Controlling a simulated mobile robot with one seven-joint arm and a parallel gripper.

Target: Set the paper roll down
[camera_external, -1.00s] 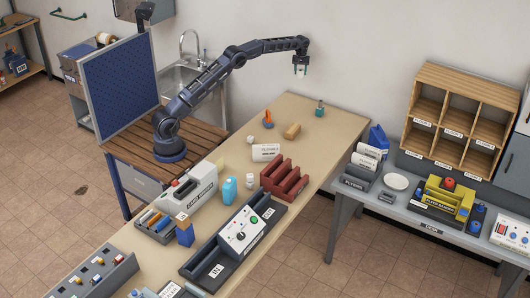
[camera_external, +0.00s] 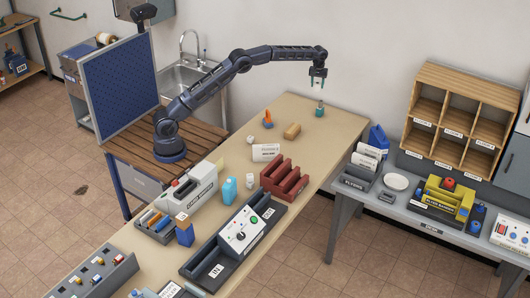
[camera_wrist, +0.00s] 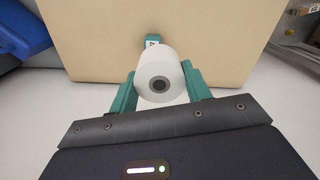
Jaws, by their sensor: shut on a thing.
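The paper roll (camera_wrist: 160,72) is white with a dark core hole. In the wrist view it sits between the two green fingers of my gripper (camera_wrist: 161,88), which are shut on it. In the external view my gripper (camera_external: 317,84) points down above the far end of the long tan table (camera_external: 337,128). It is in the air, above a small teal object (camera_external: 319,110) standing there. In the wrist view the teal object (camera_wrist: 152,41) shows just beyond the roll.
A white sign (camera_external: 266,152) and a dark red rack (camera_external: 284,180) are nearer the camera. A blue jug (camera_external: 378,138) stands on the side bench. Tabletop around the teal object is mostly clear.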

